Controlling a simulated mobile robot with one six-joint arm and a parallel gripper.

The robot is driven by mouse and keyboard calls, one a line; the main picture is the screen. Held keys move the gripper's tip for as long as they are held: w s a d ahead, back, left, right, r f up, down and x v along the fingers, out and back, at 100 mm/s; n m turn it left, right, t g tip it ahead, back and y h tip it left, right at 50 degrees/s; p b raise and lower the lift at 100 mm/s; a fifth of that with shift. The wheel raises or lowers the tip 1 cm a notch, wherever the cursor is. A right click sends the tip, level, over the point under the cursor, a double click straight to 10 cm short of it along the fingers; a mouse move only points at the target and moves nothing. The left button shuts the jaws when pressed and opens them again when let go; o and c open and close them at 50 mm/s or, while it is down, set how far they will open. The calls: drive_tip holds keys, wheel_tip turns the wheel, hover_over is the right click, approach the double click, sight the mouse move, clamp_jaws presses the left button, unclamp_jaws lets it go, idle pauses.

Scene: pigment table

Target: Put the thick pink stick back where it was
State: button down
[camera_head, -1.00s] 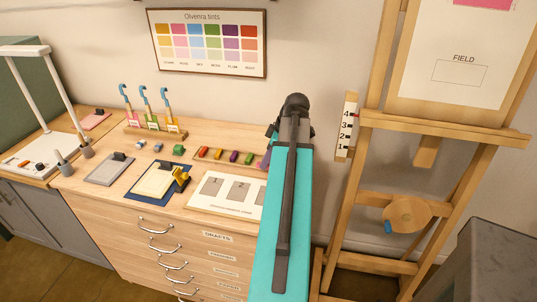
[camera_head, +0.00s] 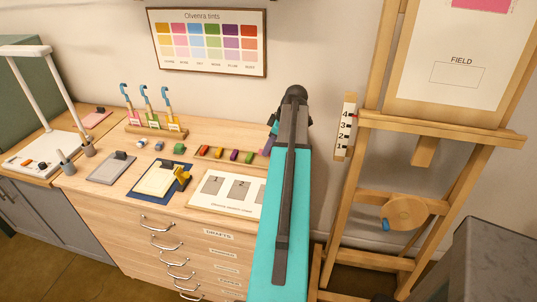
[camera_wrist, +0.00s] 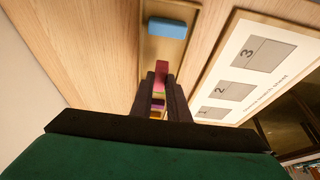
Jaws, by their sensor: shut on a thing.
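Parts of other coloured sticks show between the fingers, behind the pink one. In the head view, the tray (camera_head: 227,158) holds red, yellow, purple and green sticks; my arm hides its right end and most of my gripper.
A numbered board (camera_wrist: 242,72) lies beside the tray. In the head view, a dark blue mat (camera_head: 140,194) with a yellow block (camera_head: 182,174) is left of the numbered board. A rack with blue-handled tools (camera_head: 142,131) stands at the back. The easel (camera_head: 355,180) is right of my arm.

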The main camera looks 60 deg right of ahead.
drive_tip(key=shift+f+p, duration=0.8)
drive_tip(key=shift+f, duration=0.95)
drive_tip(key=shift+f, duration=0.1)
drive_tip(key=c, duration=1.7)
unclamp_jaws()
drive_tip(key=shift+r, duration=0.2)
drive_tip(key=shift+b+v, duration=1.4)
drive_tip(key=shift+v, duration=4.5)
